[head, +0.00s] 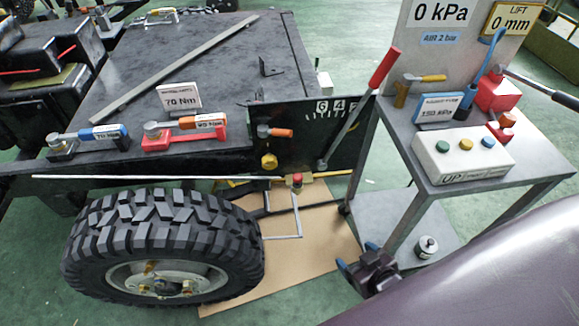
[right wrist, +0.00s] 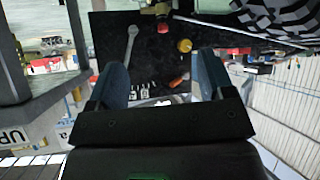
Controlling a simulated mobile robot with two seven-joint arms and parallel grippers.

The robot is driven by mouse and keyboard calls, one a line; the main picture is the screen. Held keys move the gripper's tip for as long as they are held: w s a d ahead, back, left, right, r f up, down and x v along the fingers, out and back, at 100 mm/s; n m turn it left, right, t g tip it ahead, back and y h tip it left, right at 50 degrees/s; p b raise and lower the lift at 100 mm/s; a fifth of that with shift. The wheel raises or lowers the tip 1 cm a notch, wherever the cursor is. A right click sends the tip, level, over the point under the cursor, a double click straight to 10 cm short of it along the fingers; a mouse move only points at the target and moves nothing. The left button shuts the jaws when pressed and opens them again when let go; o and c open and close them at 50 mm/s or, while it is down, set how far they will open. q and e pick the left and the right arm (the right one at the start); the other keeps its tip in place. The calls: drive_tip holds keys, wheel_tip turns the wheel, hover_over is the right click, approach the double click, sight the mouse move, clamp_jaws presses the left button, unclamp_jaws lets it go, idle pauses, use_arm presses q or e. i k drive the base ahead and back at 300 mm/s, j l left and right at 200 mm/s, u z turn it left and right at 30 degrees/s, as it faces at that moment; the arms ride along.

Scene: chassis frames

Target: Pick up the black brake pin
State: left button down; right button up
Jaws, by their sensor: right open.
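I cannot make out the black brake pin for sure in either view; dark parts blend into the black panel (head: 340,150) on the chassis side. That panel carries an orange-handled part (head: 275,132), a yellow knob (head: 269,161) and a long lever with a red grip (head: 384,68). My right gripper (head: 358,257) is low between the wheel and the metal cart, with its blue fingers apart. In the right wrist view its fingers (right wrist: 160,75) are open with nothing between them; the black panel (right wrist: 110,55) lies beyond them. My left gripper is not in view.
A big tyre (head: 165,245) stands left of the gripper. The metal cart (head: 490,195) with a white button box (head: 462,155) stands right. A small dark weight-like object (head: 427,247) sits on its lower shelf. Brown cardboard (head: 325,240) covers the floor, and a thin rod (head: 130,177) crosses above the tyre.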

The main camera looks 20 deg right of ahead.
sight(298, 177)
drive_tip(key=i+j, duration=0.1)
drive_tip(key=j, duration=0.35)
drive_tip(key=i+j, duration=0.1)
drive_tip(key=j, duration=0.4)
drive_tip(key=i+j, duration=0.15)
drive_tip(key=j, duration=0.3)
drive_tip(key=j+z, duration=0.6)
drive_tip(key=z, duration=0.6)
drive_tip(key=i, duration=0.05)
